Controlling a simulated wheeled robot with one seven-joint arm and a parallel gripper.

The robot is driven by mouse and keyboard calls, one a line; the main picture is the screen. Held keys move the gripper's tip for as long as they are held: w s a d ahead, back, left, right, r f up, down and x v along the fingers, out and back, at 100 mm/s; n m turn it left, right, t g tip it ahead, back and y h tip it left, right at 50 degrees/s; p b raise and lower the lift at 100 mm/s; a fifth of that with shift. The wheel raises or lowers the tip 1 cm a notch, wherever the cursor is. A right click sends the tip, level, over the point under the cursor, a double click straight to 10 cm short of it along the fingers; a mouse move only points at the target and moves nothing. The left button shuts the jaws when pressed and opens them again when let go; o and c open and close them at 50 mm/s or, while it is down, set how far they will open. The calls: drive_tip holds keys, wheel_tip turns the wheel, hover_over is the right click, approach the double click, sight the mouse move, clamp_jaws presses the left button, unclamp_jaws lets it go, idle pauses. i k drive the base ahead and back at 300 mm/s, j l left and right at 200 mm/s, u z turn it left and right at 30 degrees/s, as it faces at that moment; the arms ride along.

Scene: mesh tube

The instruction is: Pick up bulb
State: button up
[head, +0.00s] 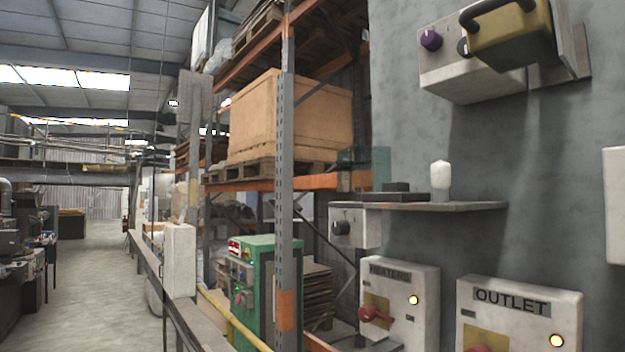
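A small white bulb (440,176) stands upright on a narrow grey wall shelf (470,207), right of the picture's middle. Nothing covers it in the head view. My gripper is not in view, so its state and its distance from the bulb do not show.
Low dark blocks (395,193) lie on the shelf left of the bulb. Above hangs a grey box with a purple knob (431,40) and a yellow, black-handled part (508,35). Below are the heater panel (400,300) and outlet panel (512,305). A rack post (285,180) stands left.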

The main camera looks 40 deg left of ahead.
sight(440, 171)
drive_tip(key=u, duration=1.2)
drive_tip(key=i+j, duration=0.1)
drive_tip(key=j, duration=0.3)
drive_tip(key=i+j+u, duration=0.1)
drive_tip(key=j, duration=0.3)
